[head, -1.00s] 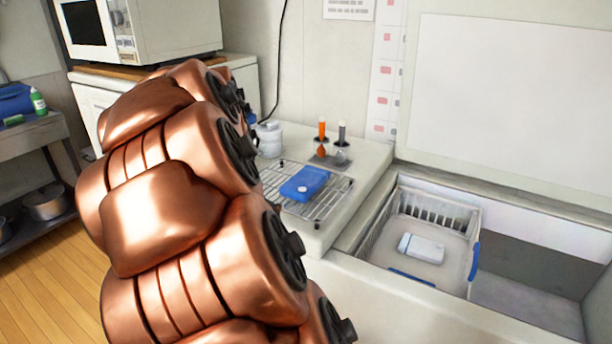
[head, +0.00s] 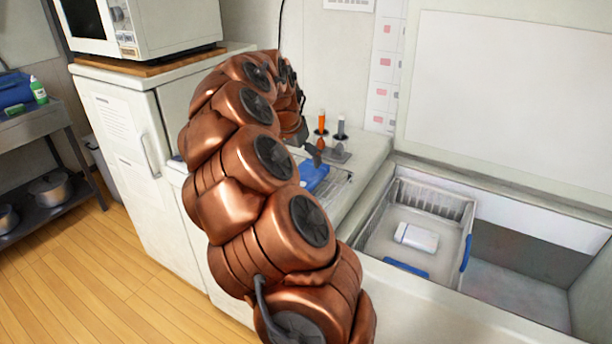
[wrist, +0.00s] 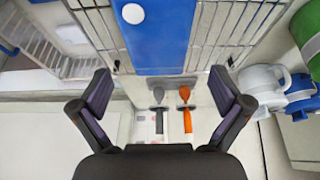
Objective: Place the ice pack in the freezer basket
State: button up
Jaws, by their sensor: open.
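The ice pack is a blue slab with a white round cap (wrist: 131,13), lying on a wire rack (wrist: 240,25). In the head view, the ice pack (head: 315,176) shows only partly, behind my arm. My gripper (wrist: 160,74) is open and empty, its fingers to either side of the near end of the pack in the wrist view. I cannot tell how high above it they are. The freezer basket (head: 473,215), white with blue handles, sits in the open chest freezer at the right. A white box (head: 416,237) lies in it.
Two utensils, one orange (wrist: 185,95) and one grey (wrist: 159,95), stand in a holder beside the rack. White and blue containers (wrist: 270,85) stand at the right in the wrist view. The basket has bare floor around the white box.

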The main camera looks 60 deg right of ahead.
aim_at(306, 173)
jog(key=shift+s+p+x, duration=0.2)
jog(key=shift+p+x, duration=0.45)
jog(key=shift+x, duration=2.5)
jog(key=shift+a+f, duration=0.1)
jog(key=shift+a, duration=0.05)
jog(key=c, duration=1.3)
